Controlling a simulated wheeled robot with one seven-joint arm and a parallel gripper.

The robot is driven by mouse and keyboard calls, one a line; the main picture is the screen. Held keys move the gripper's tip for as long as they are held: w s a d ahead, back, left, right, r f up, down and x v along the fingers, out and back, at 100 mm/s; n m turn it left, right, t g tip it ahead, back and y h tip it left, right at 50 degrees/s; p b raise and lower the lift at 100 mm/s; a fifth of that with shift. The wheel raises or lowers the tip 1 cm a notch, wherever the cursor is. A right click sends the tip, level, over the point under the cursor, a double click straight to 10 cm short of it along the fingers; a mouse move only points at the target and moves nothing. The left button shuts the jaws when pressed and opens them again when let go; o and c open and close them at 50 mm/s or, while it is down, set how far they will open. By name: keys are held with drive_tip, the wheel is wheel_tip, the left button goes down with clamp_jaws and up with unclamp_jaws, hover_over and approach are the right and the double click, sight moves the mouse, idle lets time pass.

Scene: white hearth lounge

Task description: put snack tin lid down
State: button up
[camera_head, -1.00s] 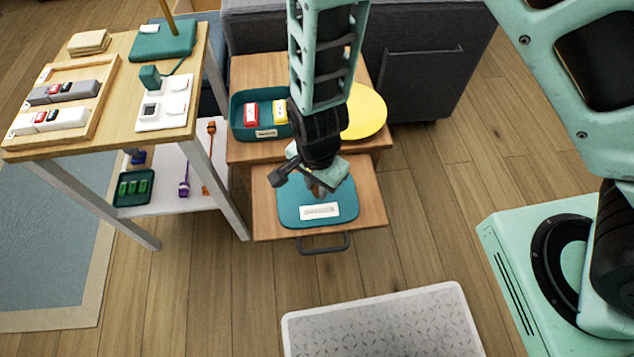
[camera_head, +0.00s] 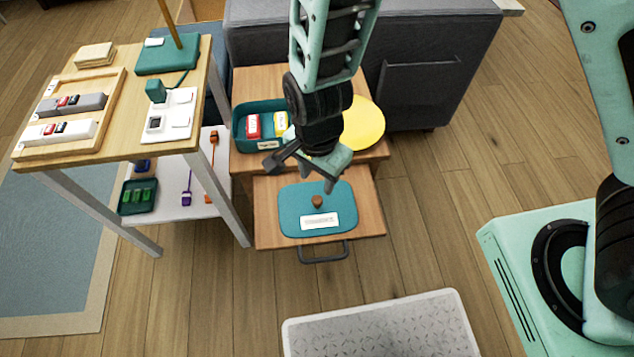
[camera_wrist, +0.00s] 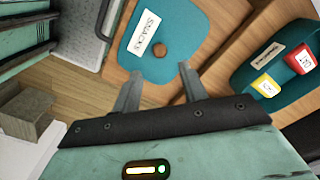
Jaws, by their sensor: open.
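The snack tin lid (camera_head: 292,213) is a teal rounded plate with a brown knob and a white label. It lies flat on the pulled-out wooden drawer or shelf board (camera_head: 369,219). In the wrist view the lid (camera_wrist: 185,35) shows with its knob and a label that seems to read "SNACKS". My gripper (camera_head: 325,178) is above the far edge of the lid, open and empty. In the wrist view its two fingers (camera_wrist: 158,88) are spread, with the knob beyond them and apart from them.
Behind the lid stands a teal open tin (camera_head: 241,141) with a red and a yellow packet, beside a yellow round plate (camera_head: 366,125). A side table (camera_head: 130,105) stands at left, a dark grey sofa (camera_head: 430,60) behind. A pale patterned mat or step (camera_head: 385,330) lies in front.

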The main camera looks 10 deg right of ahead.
drive_tip(key=s+d+r+n, duration=0.4)
drive_tip(key=r+n, duration=0.4)
drive_tip(key=r, duration=0.2)
drive_tip(key=s+d+r+n, duration=0.4)
drive_tip(key=s+r+n, duration=0.3)
drive_tip(key=r+n, duration=0.2)
wheel_tip(320, 180, up, 2)
drive_tip(key=shift+r+y+p, duration=0.15)
drive_tip(key=shift+y+p, duration=0.15)
drive_tip(key=shift+p, duration=0.15)
drive_tip(key=shift+s+d, duration=0.1)
wheel_tip(320, 180, up, 15)
drive_tip(key=p, duration=1.4)
drive_tip(key=shift+p, duration=0.4)
